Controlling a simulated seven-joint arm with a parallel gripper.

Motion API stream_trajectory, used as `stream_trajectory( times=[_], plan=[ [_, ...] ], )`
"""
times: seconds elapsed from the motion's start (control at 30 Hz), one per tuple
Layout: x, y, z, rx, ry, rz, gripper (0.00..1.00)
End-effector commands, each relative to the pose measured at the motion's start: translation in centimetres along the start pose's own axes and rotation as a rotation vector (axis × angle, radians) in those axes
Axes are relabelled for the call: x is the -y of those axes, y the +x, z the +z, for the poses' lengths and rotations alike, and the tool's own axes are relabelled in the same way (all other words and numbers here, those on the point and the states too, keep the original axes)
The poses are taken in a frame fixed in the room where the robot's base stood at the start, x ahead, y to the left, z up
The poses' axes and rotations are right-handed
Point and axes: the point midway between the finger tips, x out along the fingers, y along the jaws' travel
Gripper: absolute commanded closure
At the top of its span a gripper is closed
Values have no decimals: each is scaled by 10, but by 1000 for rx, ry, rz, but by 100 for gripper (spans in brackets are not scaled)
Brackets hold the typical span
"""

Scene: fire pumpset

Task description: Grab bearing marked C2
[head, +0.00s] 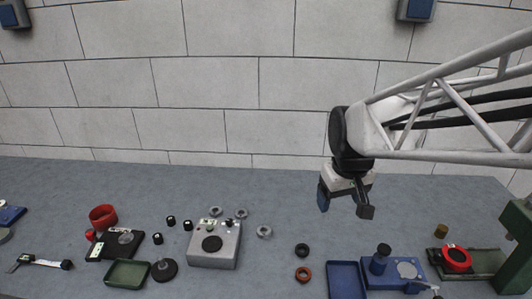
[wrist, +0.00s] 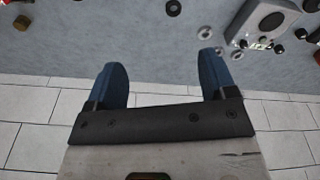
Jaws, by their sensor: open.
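Three small silver rings that look like bearings lie on the grey-blue surface around the grey box: one at its back left (head: 215,211), one at its back right (head: 241,213), and one farther right (head: 264,232). I cannot read a C2 mark on any of them. My gripper (head: 345,203) is open and empty, above the surface to the right of these rings. In the wrist view, its two blue fingers are spread apart (wrist: 162,68) with bare surface between them. Small silver rings (wrist: 205,33) show near the right finger.
The grey box (head: 226,246) with a black knob stands left of centre. Small black caps (head: 171,221), a red cup (head: 103,217) and a green tray (head: 128,273) lie left. A black ring (head: 302,250), red-orange ring (head: 304,274) and blue tray (head: 346,280) lie front right. A block wall (head: 190,80) stands behind.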

Motion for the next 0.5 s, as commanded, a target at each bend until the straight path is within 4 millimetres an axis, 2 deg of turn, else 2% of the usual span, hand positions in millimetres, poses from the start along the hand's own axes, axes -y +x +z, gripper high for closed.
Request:
stream_trajectory(
  times=[0.1, 0.5],
  plan=[
    [7, 13, -30, 14, -58, -7, 22],
    [38, 64, -121, 50, -248, -29, 22]
  ],
)
